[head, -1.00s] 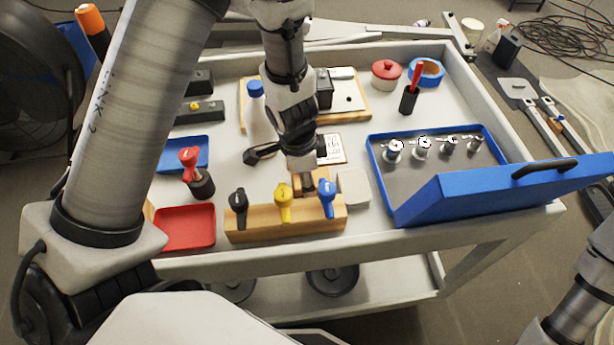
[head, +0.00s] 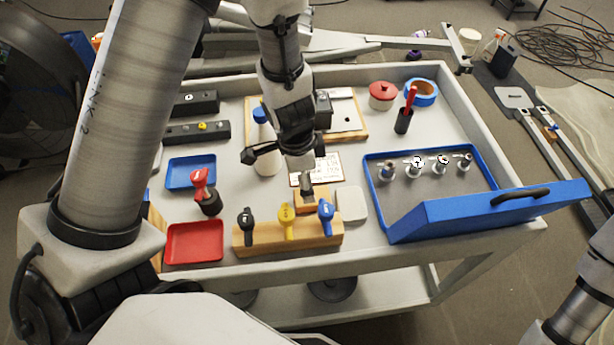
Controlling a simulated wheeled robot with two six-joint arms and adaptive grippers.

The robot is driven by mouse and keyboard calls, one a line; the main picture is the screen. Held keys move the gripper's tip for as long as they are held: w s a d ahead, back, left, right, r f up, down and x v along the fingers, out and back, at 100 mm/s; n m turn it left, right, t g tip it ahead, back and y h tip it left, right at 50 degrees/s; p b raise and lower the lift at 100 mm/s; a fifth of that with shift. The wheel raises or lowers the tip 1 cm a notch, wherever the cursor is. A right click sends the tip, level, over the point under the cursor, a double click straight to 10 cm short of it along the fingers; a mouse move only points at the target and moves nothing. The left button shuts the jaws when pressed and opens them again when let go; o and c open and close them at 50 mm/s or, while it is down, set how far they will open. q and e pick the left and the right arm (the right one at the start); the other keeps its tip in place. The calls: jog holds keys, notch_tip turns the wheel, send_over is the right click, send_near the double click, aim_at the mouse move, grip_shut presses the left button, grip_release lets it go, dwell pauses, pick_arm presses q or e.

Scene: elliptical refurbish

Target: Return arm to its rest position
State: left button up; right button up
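My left arm (head: 135,110) comes in from the left and reaches over the grey cart (head: 470,120). Its gripper (head: 308,190) points down near the middle of the cart, just behind a wooden block with black (head: 246,220), yellow (head: 287,220) and blue (head: 326,215) handled tools. The fingertips are small and seen from above, so I cannot tell whether they are open or shut, or touching the small wooden piece (head: 310,203) below. Part of my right arm (head: 575,305) shows at the lower right; its gripper is out of view.
A blue case (head: 490,212) with several metal parts stands at right. Around the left gripper are a white bottle (head: 265,150), a red-handled tool (head: 202,185), a blue tray (head: 190,172), a red tray (head: 195,242) and a white square piece (head: 351,204). A red-lidded pot (head: 382,95) stands behind.

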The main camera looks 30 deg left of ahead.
pick_arm(q)
jog(key=shift+r, duration=0.15)
pick_arm(e)
jog(key=shift+r, duration=0.15)
pick_arm(q)
jog(key=shift+r, duration=0.15)
pick_arm(e)
jog(key=shift+r, duration=0.15)
